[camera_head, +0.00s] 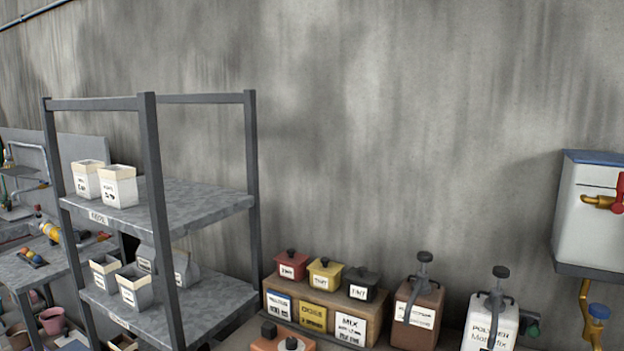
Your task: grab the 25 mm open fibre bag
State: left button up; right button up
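Two open-topped white bags, a left one (87,182) and a right one (119,190), stand side by side on the top level of a grey shelf rack (205,200). Two more open bags, a left one (105,275) and a right one (134,291), stand on the level below. Closed-looking bags (184,268) stand behind them, partly hidden by a rack post. Part of another open bag (122,343) shows at the bottom edge. The labels are too small to read, so I cannot tell which bag is 25 mm. Neither gripper is in view.
Rack posts (163,230) stand in front of the shelves. A workbench (30,272) with tools is at the left. Labelled boxes (350,329), a brown pump container (417,315) and a white one (489,322) stand right of the rack. A wall unit (590,230) hangs at far right.

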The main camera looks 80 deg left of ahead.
aim_at(118, 186)
jog(key=k+u, duration=0.1)
jog(key=u, duration=0.35)
jog(key=j+u, duration=0.1)
jog(key=u, duration=0.35)
jog(key=k+j+u, duration=0.1)
jog(key=u, duration=0.35)
jog(key=j+u, duration=0.15)
jog(key=u, duration=0.3)
jog(key=k+j+u, duration=0.1)
jog(key=u, duration=0.35)
jog(key=j+u, duration=0.15)
jog(key=u, duration=0.3)
jog(key=j+u, duration=0.15)
jog(key=j, duration=0.25)
jog(key=i+j+u, duration=0.2)
jog(key=j, duration=0.2)
jog(key=j+u, duration=0.15)
jog(key=j, duration=0.25)
jog(key=i+j+u, duration=0.15)
jog(key=j, duration=0.2)
jog(key=i+j+z, duration=0.1)
jog(key=z, duration=0.3)
jog(key=i+j+z, duration=0.1)
jog(key=z, duration=0.25)
jog(key=j+z, duration=0.4)
jog(key=i+j+z, duration=0.1)
jog(key=z, duration=0.3)
